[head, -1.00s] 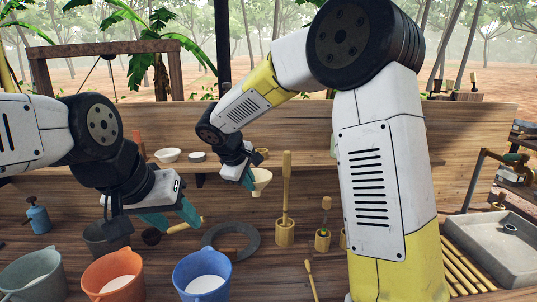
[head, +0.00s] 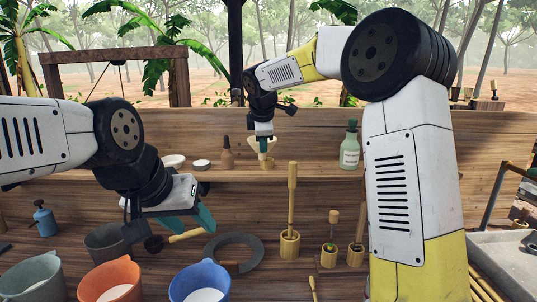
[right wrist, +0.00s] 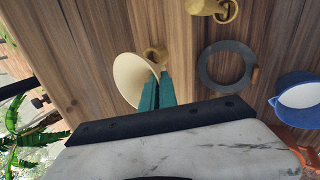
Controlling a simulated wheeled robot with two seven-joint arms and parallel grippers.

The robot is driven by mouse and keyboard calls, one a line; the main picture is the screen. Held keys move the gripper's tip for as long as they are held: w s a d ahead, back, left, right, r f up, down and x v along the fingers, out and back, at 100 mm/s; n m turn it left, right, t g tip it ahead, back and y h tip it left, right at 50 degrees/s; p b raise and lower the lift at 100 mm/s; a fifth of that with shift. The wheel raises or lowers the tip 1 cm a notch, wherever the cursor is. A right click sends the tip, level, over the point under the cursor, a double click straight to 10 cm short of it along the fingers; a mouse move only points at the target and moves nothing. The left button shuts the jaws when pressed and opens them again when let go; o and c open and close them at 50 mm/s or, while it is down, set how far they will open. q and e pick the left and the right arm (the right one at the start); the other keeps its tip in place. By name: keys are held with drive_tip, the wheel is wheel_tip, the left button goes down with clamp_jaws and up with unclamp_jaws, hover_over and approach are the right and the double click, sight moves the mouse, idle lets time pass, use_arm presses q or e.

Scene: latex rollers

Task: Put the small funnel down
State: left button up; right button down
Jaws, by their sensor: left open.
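The small cream funnel (head: 271,146) is at my right gripper (head: 263,149), over the back shelf. Its wide mouth (right wrist: 130,80) shows in the right wrist view, with the teal fingers (right wrist: 157,92) close together at its rim, shut on it. A small wooden ring-like holder (head: 266,163) stands on the shelf directly below the funnel. I cannot tell whether the funnel's spout is inside the holder or just above it. My left gripper (head: 188,219) is open and empty over the bench, near a wooden-handled ladle (head: 186,236).
The shelf also carries a white bowl (head: 174,161), a small white dish (head: 202,165), a brown bottle (head: 227,153) and a green bottle (head: 350,147). Below are a grey ring (head: 248,240), wooden tool holders (head: 290,245) and buckets, including a blue one (head: 200,282).

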drive_tip(key=w, duration=0.1)
drive_tip(key=w+d, duration=0.1)
drive_tip(key=shift+w+d+f, duration=0.2)
drive_tip(key=shift+w+d, duration=0.1)
drive_tip(key=shift+w, duration=0.1)
drive_tip(key=shift+f, duration=1.7)
drive_tip(key=c, duration=1.6)
unclamp_jaws()
drive_tip(key=shift+c, duration=0.2)
